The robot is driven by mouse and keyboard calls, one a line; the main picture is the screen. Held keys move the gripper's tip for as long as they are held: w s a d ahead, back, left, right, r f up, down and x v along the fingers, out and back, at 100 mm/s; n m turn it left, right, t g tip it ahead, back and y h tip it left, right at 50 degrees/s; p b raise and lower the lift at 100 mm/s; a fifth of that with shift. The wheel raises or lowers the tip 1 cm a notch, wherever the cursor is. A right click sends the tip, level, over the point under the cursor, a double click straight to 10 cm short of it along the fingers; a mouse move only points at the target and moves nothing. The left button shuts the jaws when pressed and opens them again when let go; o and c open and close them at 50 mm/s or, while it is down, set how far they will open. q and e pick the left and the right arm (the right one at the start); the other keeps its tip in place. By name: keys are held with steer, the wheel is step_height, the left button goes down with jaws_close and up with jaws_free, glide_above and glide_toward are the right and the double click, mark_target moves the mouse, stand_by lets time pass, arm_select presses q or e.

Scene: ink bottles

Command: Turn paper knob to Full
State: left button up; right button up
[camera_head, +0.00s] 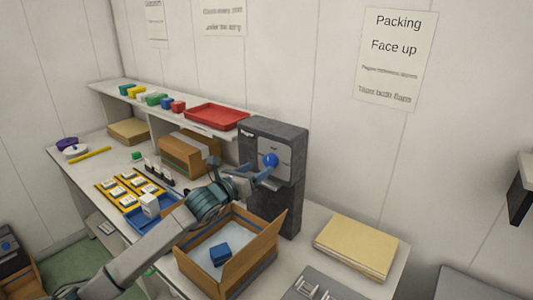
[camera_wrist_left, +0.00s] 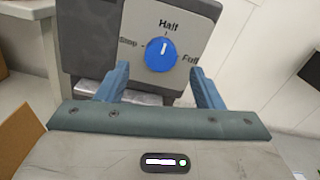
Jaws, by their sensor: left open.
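The blue paper knob (camera_wrist_left: 161,54) sits on the light dial plate (camera_wrist_left: 205,25) marked Stop, Half and Full; its white mark points up, towards Half. In the head view the knob (camera_head: 270,160) is on the front of the dark grey paper machine (camera_head: 272,205). My left gripper (camera_wrist_left: 160,78) is open and empty in the wrist view, with one blue finger low on each side of the knob. The head view shows the same gripper (camera_head: 255,177) just in front of the machine; I cannot tell whether it touches the knob. My right gripper is not in view.
An open cardboard box (camera_head: 268,247) with a blue item (camera_head: 220,254) stands below my left arm. A paper stack (camera_head: 355,245) lies to the right. A shelf with a red tray (camera_head: 216,117) and a blue tray (camera_head: 133,220) are to the left.

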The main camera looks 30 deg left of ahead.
mark_target(268, 163)
arm_select(q)
steer(key=shift+w+d+p, duration=0.15)
steer(key=shift+w+p, duration=0.35)
steer(key=shift+w, duration=0.9)
steer(key=shift+w+d+p, duration=0.15)
steer(key=shift+w+p, duration=0.35)
steer(key=shift+w, duration=0.85)
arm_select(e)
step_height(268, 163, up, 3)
arm_select(q)
steer(key=c, duration=1)
steer(key=shift+f, duration=0.1)
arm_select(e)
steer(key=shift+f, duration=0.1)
